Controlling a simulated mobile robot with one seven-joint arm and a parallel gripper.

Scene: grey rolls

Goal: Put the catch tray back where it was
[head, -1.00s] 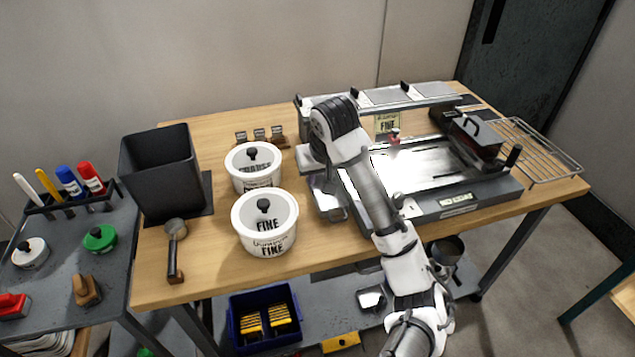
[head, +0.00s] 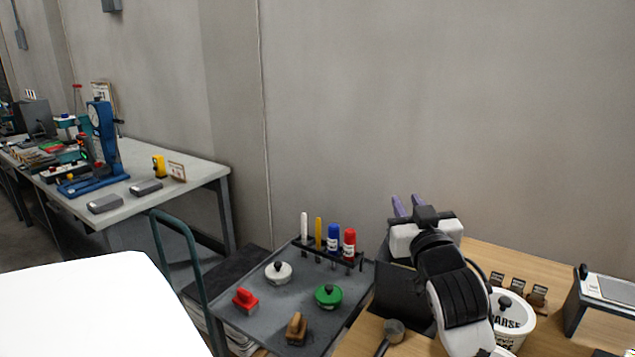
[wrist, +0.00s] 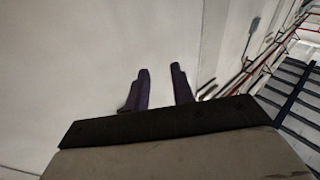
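My gripper (head: 407,204) is raised in front of the grey wall, above the left end of the wooden bench (head: 483,256). Its two purple fingers stand apart with nothing between them; the wrist view also shows the gripper (wrist: 160,72) empty, facing bare wall. I cannot pick out a catch tray in either current view. The grey machine (head: 597,302) on the bench is cut off by the right edge of the head view, so most of it is out of sight.
A black bin (head: 397,292) stands on the bench, partly hidden by my arm. A white lidded tub (head: 515,322) is right of my arm. A grey side table (head: 262,312) holds markers, stamps and round knobbed pots. A white table (head: 195,185) stands further left.

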